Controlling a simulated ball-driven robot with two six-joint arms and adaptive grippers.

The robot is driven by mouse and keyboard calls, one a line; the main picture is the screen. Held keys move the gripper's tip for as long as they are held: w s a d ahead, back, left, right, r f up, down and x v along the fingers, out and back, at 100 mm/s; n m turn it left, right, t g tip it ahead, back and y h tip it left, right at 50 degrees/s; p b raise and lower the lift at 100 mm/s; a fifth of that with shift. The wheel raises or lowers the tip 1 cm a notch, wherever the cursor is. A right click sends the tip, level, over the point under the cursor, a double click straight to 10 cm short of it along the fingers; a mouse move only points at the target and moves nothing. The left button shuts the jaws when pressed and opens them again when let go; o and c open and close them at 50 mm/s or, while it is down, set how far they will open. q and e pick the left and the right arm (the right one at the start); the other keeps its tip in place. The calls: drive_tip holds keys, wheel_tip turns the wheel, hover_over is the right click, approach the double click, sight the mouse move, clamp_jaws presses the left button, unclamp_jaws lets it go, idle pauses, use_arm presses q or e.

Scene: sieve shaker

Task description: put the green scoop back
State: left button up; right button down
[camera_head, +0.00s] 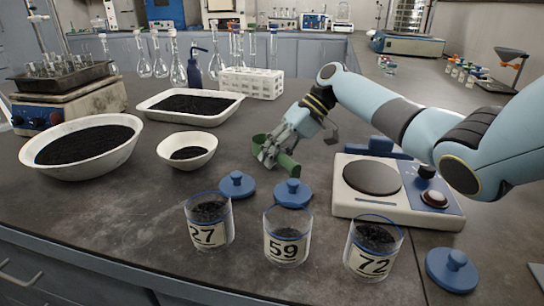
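The green scoop (288,164) is at the middle of the dark bench, behind the blue lids. My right gripper (271,155) reaches down to it from the upper right. Its fingers cover the middle of the scoop and appear closed on it; green shows on both sides of them. I cannot tell whether the scoop touches the bench. My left gripper is not in view.
Jars 27 (209,234), 59 (287,246) and 72 (372,262) stand in front, with blue lids (293,193) nearby. A small white bowl (205,142), a large bowl (122,152) and a tray (231,108) hold dark grains. A hotplate-like device (398,209) stands right.

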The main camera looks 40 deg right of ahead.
drive_tip(key=shift+s+f+b, duration=0.15)
drive_tip(key=shift+f+b, duration=0.15)
drive_tip(key=shift+f, duration=0.35)
drive_tip(key=shift+s+f, duration=0.25)
drive_tip(key=shift+f, duration=0.15)
drive_tip(key=shift+a, duration=0.1)
drive_tip(key=c, duration=1.3)
unclamp_jaws()
drive_tip(key=shift+w+f, duration=0.15)
drive_tip(key=shift+w, duration=0.15)
drive_tip(key=shift+s, duration=0.1)
drive_tip(key=shift+d+r, duration=0.25)
drive_tip(key=v, duration=0.7)
drive_tip(key=shift+d+r, duration=0.1)
drive_tip(key=shift+r, duration=0.35)
